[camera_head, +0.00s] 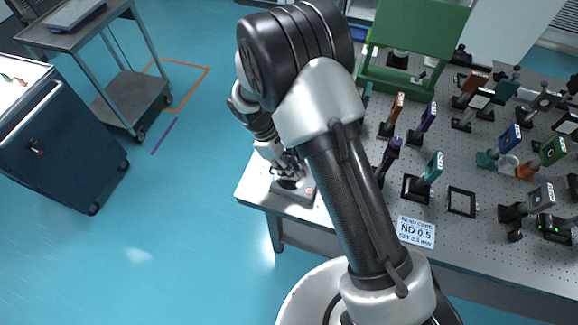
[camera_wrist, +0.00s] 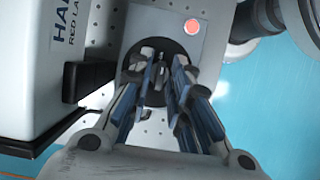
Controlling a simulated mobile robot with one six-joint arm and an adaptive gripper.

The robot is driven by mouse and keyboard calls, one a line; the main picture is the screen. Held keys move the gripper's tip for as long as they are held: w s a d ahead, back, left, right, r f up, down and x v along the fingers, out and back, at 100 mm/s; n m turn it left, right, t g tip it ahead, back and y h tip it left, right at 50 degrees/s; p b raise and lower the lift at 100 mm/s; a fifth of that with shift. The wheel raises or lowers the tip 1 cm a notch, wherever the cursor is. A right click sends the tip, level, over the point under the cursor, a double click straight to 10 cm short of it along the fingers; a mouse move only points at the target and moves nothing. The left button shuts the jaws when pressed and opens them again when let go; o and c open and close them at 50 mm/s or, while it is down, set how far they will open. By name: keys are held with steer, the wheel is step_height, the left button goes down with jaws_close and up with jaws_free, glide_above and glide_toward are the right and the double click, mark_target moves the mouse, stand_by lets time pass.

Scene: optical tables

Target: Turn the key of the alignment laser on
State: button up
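The alignment laser's light grey housing shows in the wrist view, with a round black key switch (camera_wrist: 188,51) and a red lit button (camera_wrist: 192,26) on its face. In the head view its box (camera_head: 301,197) sits at the table's near left corner, partly hidden by my arm. My gripper (camera_wrist: 162,78) is right at the key switch, its two fingers on either side of a small key-like piece. A gap shows between the fingertips. Whether they touch the key is too small to tell. In the head view my gripper (camera_head: 288,170) is just above the box.
A lettered white housing (camera_wrist: 50,60) with a black block stands close left of my gripper in the wrist view. The perforated optical table (camera_head: 467,237) carries several mounted optics and an ND 0.5 card (camera_head: 416,231). A dark cabinet (camera_head: 60,140) and a cart (camera_head: 75,40) stand left on open floor.

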steer(key=shift+o, duration=0.6)
steer(key=shift+r, duration=0.1)
steer(key=v, duration=1.1)
steer(key=shift+a+r, duration=0.2)
steer(key=shift+r, duration=0.15)
steer(key=s+d+r+m+t+y+b, duration=0.1)
steer(key=s+d+r+m+t+y, duration=0.1)
steer(key=s+d+r+m, duration=0.55)
steer(key=s+d+r+m+t+y, duration=0.2)
steer(key=s+d+r, duration=0.4)
steer(key=r, duration=0.5)
steer(key=s+d+m+t, duration=0.2)
steer(key=s+d+m, duration=0.2)
steer(key=s, duration=0.4)
steer(key=shift+f, duration=0.35)
steer(key=shift+c, duration=0.2)
